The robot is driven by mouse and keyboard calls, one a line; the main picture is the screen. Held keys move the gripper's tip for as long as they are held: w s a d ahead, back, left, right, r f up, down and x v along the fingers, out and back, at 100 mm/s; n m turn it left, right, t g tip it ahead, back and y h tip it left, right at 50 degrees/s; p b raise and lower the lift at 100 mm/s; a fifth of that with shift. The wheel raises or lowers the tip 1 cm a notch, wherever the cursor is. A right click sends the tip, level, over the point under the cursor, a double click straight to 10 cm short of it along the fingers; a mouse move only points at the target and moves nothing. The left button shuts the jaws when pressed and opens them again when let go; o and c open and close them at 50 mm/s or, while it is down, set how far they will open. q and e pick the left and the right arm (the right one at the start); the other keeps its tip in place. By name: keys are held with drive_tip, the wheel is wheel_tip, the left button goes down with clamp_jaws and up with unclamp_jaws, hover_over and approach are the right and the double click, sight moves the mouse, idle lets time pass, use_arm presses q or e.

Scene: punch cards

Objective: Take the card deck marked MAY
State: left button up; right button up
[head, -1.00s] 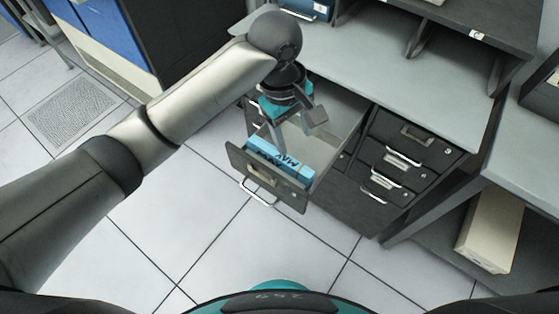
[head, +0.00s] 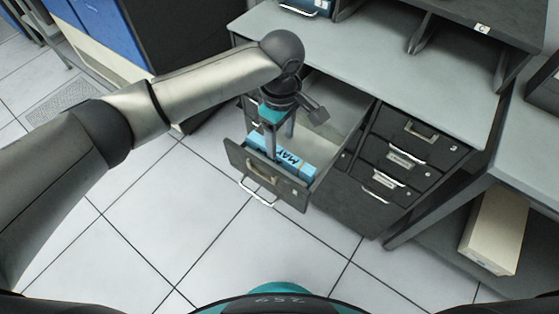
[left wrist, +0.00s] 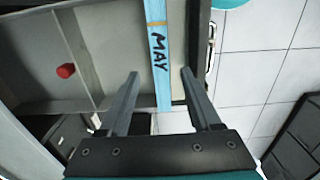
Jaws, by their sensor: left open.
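The light-blue card deck marked MAY (head: 295,164) stands in an open drawer (head: 237,158), close to its front panel. My left gripper (head: 281,148) points down into this drawer at the deck. In the left wrist view the deck (left wrist: 159,40) runs between the two spread fingers of my left gripper (left wrist: 160,74), with its black lettering facing the camera. The fingers are open, one to each side of the deck, with a gap on both sides. The fingers hide part of the deck in the head view. My right gripper is not in view.
The drawer is otherwise largely empty; a small red object (left wrist: 65,71) shows in it in the left wrist view. Closed drawers (head: 405,160) with handles sit to the right, under a grey desktop (head: 400,65). A beige box (head: 494,232) stands on a low shelf at right.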

sight(279, 152)
use_arm(q)
wheel_tip(279, 152, down, 5)
drive_tip(key=shift+a+f+b, duration=0.15)
drive_tip(key=shift+f+b, duration=0.05)
drive_tip(key=shift+b, duration=0.7)
drive_tip(key=shift+c, duration=0.3)
clamp_jaws()
